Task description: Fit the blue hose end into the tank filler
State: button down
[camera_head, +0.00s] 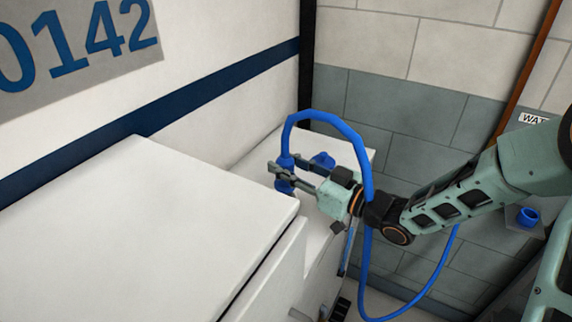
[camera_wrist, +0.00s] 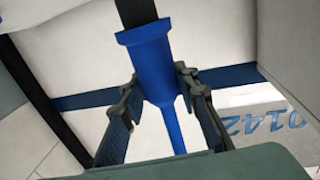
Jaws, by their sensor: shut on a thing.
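My gripper (camera_head: 285,172) is shut on the blue hose end (camera_head: 284,186), above a white surface at the van's side. The blue hose (camera_head: 340,122) loops up from it, over my wrist and down. In the wrist view, my gripper (camera_wrist: 157,78) has a finger on each side of the hose end (camera_wrist: 150,55), whose wide rim points away from the palm. A small blue fitting (camera_head: 323,158) stands just behind the gripper on the white ledge; it may be the tank filler or its cap, I cannot tell. What lies directly below the hose end is hidden.
A white cabinet top (camera_head: 140,215) stands close at the left, with its edge near the gripper. A blue cup-like holder (camera_head: 528,216) is on the right below a partly hidden sign (camera_head: 534,118). The hose hangs in a loop near the block wall (camera_head: 420,120).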

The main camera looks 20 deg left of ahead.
jog(key=shift+f, duration=0.15)
jog(key=shift+f+b, duration=0.5)
jog(key=shift+b, duration=0.1)
dwell(0.4)
jog(key=shift+f+b, duration=0.4)
jog(key=shift+f+b, duration=0.55)
jog(key=shift+f, duration=0.1)
dwell(0.6)
jog(key=c, duration=1.4)
grip_release()
jog(key=shift+d, duration=0.1)
